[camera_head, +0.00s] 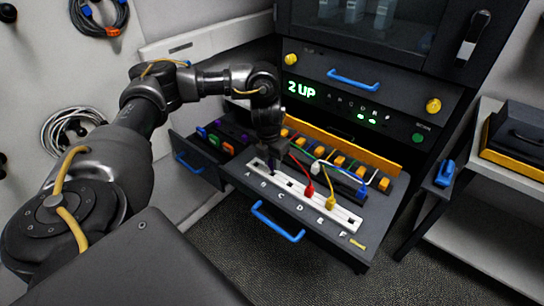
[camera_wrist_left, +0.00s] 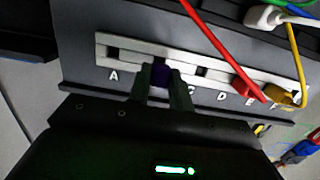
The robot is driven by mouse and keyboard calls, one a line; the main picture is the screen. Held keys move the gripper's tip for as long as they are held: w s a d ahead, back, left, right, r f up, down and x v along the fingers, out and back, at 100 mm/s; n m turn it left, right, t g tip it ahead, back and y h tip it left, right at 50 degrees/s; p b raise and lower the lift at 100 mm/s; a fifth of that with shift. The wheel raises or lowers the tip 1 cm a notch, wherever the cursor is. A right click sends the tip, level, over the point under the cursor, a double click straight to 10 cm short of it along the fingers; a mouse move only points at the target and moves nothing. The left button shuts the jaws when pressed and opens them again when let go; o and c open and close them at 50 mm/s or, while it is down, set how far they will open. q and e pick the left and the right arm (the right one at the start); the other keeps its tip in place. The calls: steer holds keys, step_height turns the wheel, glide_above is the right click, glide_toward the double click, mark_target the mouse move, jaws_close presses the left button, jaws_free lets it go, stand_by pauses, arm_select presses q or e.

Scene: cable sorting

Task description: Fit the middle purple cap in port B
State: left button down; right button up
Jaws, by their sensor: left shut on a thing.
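The white port strip (camera_head: 318,204) lies on the pulled-out shelf, with ports lettered A to F. My left gripper (camera_head: 271,160) comes down over its left end. In the left wrist view, my left gripper (camera_wrist_left: 160,88) is shut on a purple cap (camera_wrist_left: 160,74), which stands at the strip between the open slots above A and C. The fingers hide the letter B. I cannot tell how deep the cap sits. Red (camera_wrist_left: 246,88) and yellow (camera_wrist_left: 284,98) plugs stand in the strip further right. My right gripper is not in view.
An open side drawer (camera_head: 196,160) holds red, green, blue and purple caps. Colored cables and a white plug (camera_head: 316,167) lie over the shelf behind the strip, near orange connectors (camera_head: 340,161). A blue handle (camera_head: 277,222) juts from the shelf front. A lit panel reads "2 UP".

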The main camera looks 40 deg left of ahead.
arm_select(q)
steer(key=shift+f+b, duration=0.55)
steer(key=shift+f, duration=0.85)
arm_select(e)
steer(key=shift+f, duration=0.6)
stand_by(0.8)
arm_select(q)
steer(key=c, duration=0.7)
jaws_free()
steer(key=shift+r+p, duration=0.95)
steer(key=shift+p, duration=0.05)
steer(key=shift+r+p, duration=0.7)
steer(key=shift+p, duration=0.05)
steer(key=shift+r, duration=0.2)
steer(key=shift+r+p, duration=1.7)
steer(key=shift+p, duration=0.4)
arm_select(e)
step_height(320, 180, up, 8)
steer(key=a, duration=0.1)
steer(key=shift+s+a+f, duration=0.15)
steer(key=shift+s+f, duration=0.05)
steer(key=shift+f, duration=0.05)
